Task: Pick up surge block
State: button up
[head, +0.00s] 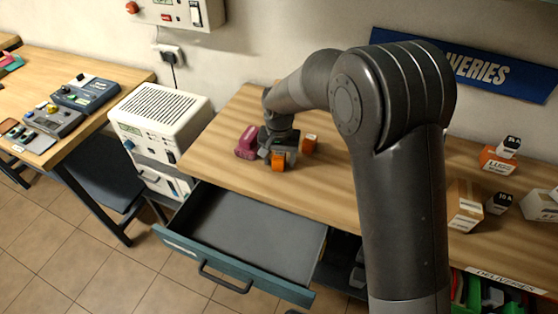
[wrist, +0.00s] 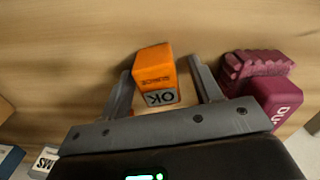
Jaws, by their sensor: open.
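The surge block (wrist: 153,68) is a small orange block with "SURGE" lettering and a pale "OK" label. In the wrist view it stands between the two fingers of my gripper (wrist: 160,72), with wood visible on both sides of it. My gripper is open and not closed on it. In the head view my gripper (head: 278,151) is low over the wooden bench, and an orange block (head: 278,162) shows between its fingers, partly hidden by them.
A maroon block (head: 247,142) lies just left of my gripper; it also shows in the wrist view (wrist: 272,92). Another orange object (head: 309,144) stands close on the right. An open drawer (head: 250,238) projects below the bench front. Boxes (head: 465,203) stand farther right.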

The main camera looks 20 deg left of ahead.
jog(key=shift+c, duration=0.2)
jog(key=c, duration=1.1)
jog(key=shift+o, duration=0.2)
jog(key=shift+r, duration=0.1)
